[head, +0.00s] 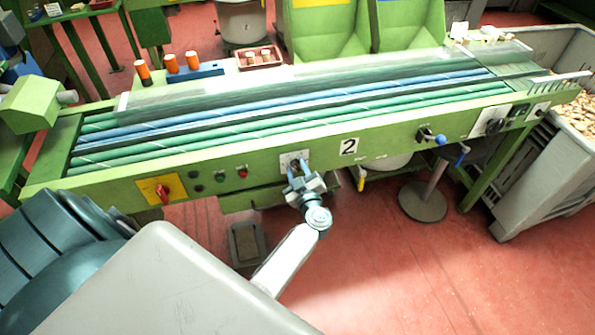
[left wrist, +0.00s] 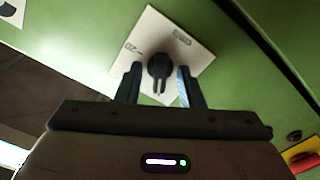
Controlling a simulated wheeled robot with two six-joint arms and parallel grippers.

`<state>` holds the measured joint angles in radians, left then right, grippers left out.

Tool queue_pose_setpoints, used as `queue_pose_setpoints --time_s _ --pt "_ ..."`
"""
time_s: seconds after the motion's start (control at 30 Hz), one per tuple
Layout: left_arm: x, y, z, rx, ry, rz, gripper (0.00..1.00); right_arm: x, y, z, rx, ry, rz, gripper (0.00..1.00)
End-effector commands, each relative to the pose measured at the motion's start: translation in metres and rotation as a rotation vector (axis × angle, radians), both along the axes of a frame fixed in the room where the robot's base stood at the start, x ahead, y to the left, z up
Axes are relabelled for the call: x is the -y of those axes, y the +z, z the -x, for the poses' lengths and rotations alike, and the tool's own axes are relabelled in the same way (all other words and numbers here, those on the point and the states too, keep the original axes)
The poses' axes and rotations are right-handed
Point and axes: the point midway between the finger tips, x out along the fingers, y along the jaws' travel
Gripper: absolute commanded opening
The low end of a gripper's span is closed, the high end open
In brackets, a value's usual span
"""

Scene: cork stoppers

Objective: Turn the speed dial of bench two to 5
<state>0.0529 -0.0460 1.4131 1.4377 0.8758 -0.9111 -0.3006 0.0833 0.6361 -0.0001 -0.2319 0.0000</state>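Bench two is the long green conveyor bench with a white "2" plate (head: 349,146) on its front rail. A dial plate (head: 290,158) sits on the rail left of that number, partly hidden by my gripper. In the left wrist view the black dial knob (left wrist: 159,68) stands on its white plate (left wrist: 188,48), whose small markings are too blurred to read fully. My left gripper (head: 300,174) is at the dial, and its two fingers (left wrist: 160,84) are open, one on each side of the knob with gaps visible. My right gripper is not in view.
A red switch on a yellow plate (head: 162,189) and several small buttons (head: 220,176) lie left of the dial. A grey stool base (head: 423,201) stands below.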

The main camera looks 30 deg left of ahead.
Motion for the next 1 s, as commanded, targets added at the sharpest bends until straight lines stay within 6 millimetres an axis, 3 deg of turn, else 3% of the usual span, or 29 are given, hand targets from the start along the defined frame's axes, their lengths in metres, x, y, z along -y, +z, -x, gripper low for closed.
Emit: queue_pose_setpoints --time_s 0.17,0.3,0.33,0.67,1.0 --pt "0.0001 0.0002 0.0001 0.000 0.000 0.000 0.35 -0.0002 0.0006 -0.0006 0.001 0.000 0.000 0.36" --pt "0.0001 0.0002 0.0001 0.000 0.000 0.000 0.07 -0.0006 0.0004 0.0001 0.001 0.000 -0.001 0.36" --pt "0.0001 0.0001 0.0002 0.000 0.000 0.000 0.04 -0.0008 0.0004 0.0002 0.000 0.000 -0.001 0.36" --pt "0.0001 -0.0001 0.0003 0.032 0.000 0.027 0.04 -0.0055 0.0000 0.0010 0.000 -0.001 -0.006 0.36" --pt "-0.0001 -0.0011 0.0008 0.205 0.000 0.175 0.04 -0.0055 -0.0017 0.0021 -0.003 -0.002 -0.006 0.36"
